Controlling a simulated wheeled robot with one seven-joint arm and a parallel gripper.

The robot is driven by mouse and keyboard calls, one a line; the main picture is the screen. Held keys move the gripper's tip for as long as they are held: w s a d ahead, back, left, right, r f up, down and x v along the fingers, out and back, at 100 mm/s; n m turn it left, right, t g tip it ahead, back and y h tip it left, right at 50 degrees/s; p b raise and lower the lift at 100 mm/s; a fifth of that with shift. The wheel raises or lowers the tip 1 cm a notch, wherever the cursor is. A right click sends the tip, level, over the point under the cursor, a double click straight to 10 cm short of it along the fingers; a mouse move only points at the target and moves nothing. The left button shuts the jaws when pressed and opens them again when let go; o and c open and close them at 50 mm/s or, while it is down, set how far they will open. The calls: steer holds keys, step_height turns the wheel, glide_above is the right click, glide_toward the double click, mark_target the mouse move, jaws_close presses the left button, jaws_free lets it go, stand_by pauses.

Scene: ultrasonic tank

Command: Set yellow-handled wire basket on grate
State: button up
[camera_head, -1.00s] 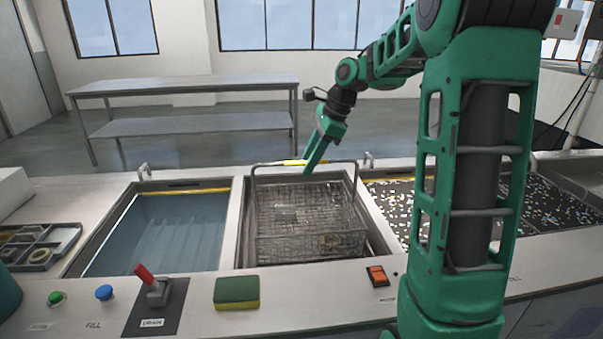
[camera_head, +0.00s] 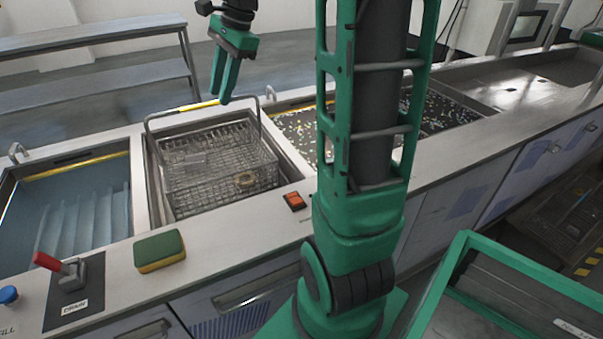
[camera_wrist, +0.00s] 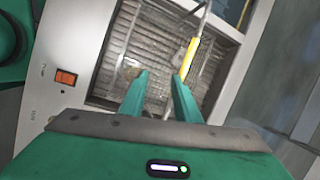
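The wire basket (camera_head: 215,165) stands in the middle tank (camera_head: 155,195) of the counter. Its raised bail handle has a yellow grip (camera_head: 198,106) along the top; in the wrist view the yellow grip (camera_wrist: 188,58) lies just beyond the right fingertip. A small brass-coloured ring-like part (camera_head: 245,179) lies in the basket. My gripper (camera_head: 221,98) hangs at the right end of the yellow grip, fingers pointing down. In the wrist view my gripper (camera_wrist: 160,77) shows a gap between its fingers with nothing held. I cannot tell for certain which surface is the grate.
A blue-water tank (camera_head: 75,210) lies left of the basket. A dark speckled bed (camera_head: 298,132) lies right, partly behind my arm, with a bare metal basin (camera_head: 500,90) farther right. A sponge (camera_head: 160,250), red lever (camera_head: 50,262) and orange switch (camera_head: 294,201) are along the front edge.

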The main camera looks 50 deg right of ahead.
steer(key=s+f+n+g+h, duration=0.1)
steer(key=s+f+n, duration=0.3)
steer(key=s, duration=0.5)
steer(key=s+f+n+g, duration=0.1)
steer(key=s+f+n, duration=0.3)
steer(key=s, duration=0.6)
steer(key=s+a+f+n+g+h, duration=0.1)
steer(key=s+f+n, duration=0.3)
steer(key=s, duration=0.5)
steer(key=shift+s+f+n+h, duration=0.3)
steer(key=shift+n, duration=0.3)
